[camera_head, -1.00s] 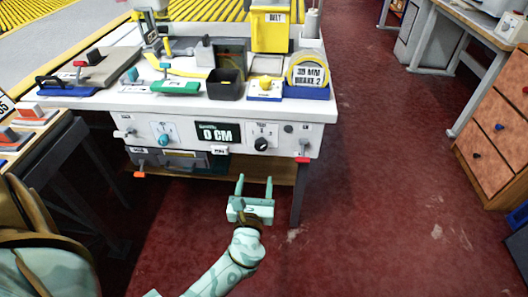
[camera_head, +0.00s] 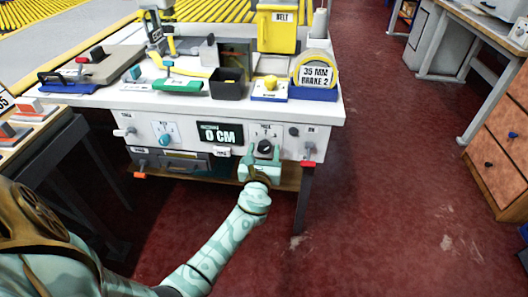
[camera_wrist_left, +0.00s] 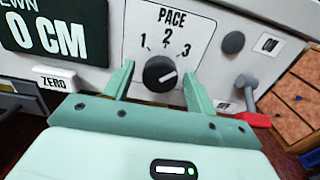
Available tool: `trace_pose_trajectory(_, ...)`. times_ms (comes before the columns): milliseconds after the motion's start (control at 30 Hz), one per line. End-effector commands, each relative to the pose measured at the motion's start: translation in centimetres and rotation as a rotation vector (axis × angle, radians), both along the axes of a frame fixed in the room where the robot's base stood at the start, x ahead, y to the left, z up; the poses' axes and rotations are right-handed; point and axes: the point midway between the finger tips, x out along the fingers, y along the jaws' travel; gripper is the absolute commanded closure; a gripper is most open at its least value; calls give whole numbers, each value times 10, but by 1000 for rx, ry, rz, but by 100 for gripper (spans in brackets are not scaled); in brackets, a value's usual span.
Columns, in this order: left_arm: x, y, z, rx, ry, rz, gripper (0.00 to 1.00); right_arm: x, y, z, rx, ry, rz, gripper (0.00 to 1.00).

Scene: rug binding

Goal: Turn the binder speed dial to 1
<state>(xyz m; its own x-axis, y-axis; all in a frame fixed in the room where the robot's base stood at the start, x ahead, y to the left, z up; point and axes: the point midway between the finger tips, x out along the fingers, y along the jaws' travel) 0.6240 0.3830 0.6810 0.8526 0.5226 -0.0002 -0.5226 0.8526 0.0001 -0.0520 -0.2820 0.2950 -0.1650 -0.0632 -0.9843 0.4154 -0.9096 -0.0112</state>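The binder speed dial is a round black knob (camera_head: 264,146) on the white front panel, right of the "0 CM" display. In the left wrist view the dial (camera_wrist_left: 160,74) sits under the label "PACE" with marks 1, 2 and 3. Its white pointer line slants to the right, on the side of the 3. My left gripper (camera_head: 262,153) is open in front of the panel. In the left wrist view its two fingers (camera_wrist_left: 159,80) stand one on each side of the dial, with gaps between them and the knob. My right gripper is not in view.
A "ZERO" button (camera_wrist_left: 68,78) is left of the fingers. A red-tipped lever (camera_wrist_left: 254,119) and a dark round knob (camera_wrist_left: 233,42) are to the right. A teal dial (camera_head: 166,139) sits left of the display (camera_head: 221,135). The floor in front is clear.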

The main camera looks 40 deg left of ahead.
Motion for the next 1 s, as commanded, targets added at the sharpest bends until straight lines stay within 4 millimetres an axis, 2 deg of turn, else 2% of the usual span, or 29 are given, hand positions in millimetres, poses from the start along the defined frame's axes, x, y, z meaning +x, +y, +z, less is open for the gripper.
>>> trace_pose_trajectory(33,0,0,0,0,0,0,58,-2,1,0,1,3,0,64)
trace_pose_trajectory(133,0,0,0,0,0,0,86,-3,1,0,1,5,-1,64)
trace_pose_trajectory(567,-1,0,-2,-53,-31,0,86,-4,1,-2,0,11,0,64)
trace_pose_trajectory(1000,0,-1,-4,-351,-213,1,86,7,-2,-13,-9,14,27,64)
